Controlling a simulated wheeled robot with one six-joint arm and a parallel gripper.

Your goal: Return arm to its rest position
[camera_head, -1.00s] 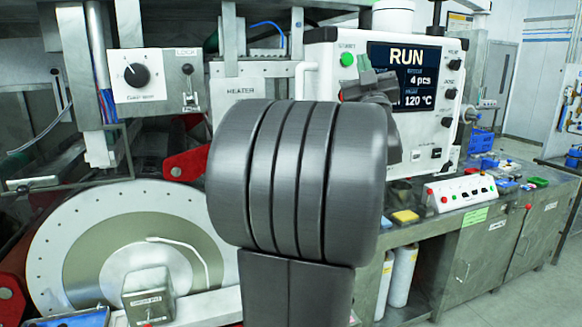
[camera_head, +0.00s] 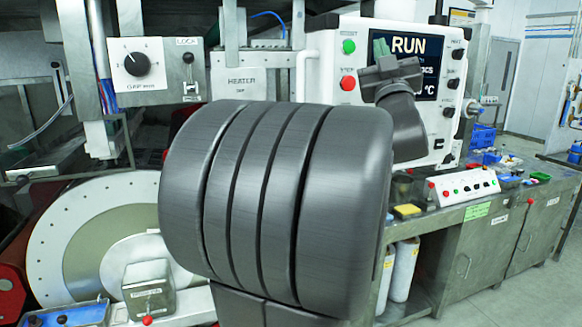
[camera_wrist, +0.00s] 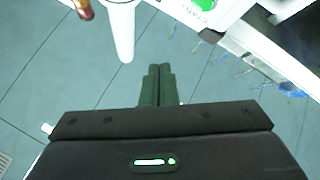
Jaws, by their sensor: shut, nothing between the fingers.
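My gripper (camera_wrist: 158,85) is shut and empty in the wrist view, its two dark fingers side by side above the tiled floor. In the head view the gripper end (camera_head: 382,50) shows past my large grey arm link, in front of the RUN screen (camera_head: 418,68). My arm link covers the middle of the head view and hides what lies behind it. The white control panel (camera_head: 327,90) with green and red buttons stands behind the gripper. I cannot tell the gap between gripper and panel.
A perforated drum disc (camera_head: 50,235) stands at left, with a small metal box (camera_head: 148,290) before it. A knob panel (camera_head: 137,92) hangs above. A steel bench (camera_head: 480,235) with a button box (camera_head: 462,188) runs right. Open floor (camera_head: 525,290) lies at lower right.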

